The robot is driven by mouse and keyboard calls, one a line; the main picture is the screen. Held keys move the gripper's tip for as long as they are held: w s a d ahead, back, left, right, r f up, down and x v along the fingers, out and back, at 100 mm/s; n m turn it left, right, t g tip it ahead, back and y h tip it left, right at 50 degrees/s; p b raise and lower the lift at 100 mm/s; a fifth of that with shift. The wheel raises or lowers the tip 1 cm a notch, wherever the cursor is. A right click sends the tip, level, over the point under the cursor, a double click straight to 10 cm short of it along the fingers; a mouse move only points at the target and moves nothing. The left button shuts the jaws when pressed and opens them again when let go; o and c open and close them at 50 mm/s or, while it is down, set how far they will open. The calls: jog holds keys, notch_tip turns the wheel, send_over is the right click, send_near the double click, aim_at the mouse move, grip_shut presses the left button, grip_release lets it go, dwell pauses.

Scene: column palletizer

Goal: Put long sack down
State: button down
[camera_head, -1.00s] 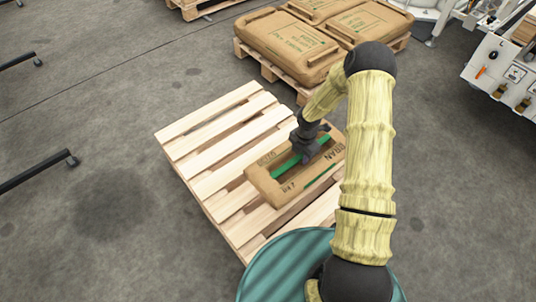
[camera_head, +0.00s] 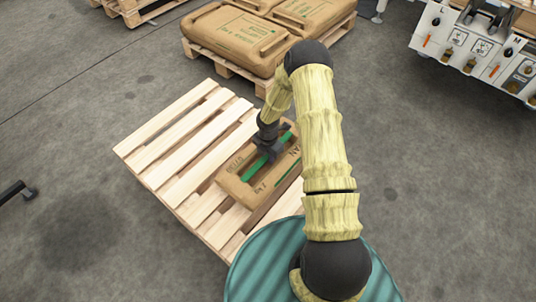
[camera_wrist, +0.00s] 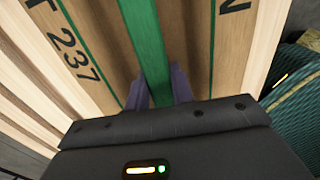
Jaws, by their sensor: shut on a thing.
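The long sack (camera_head: 262,172) is tan with dark print and a green strip along its middle. It lies flat over the right part of a wooden pallet (camera_head: 178,136); whether it rests fully on the slats I cannot tell. My gripper (camera_head: 269,150) is above the middle of the sack, shut on the green strip. In the wrist view the sack (camera_wrist: 94,38) fills most of the picture, and the gripper's fingers (camera_wrist: 158,90) stand on both sides of the green strip. My arm hides part of the sack's right side.
The pallet's left slats are bare. Another pallet (camera_head: 222,68) with several large brown sacks (camera_head: 232,38) stands behind. A white machine with a panel (camera_head: 480,50) is at the upper right. A black stand foot (camera_head: 18,190) is at the left. The floor between is clear.

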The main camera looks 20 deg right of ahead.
jog(key=shift+w+f+b, duration=0.1)
jog(key=shift+f+b, duration=0.35)
jog(key=shift+f, duration=0.9)
jog(key=c, duration=1.2)
grip_release()
jog(key=shift+f, duration=0.15)
notch_tip(320, 180, up, 12)
jog(key=p, duration=0.4)
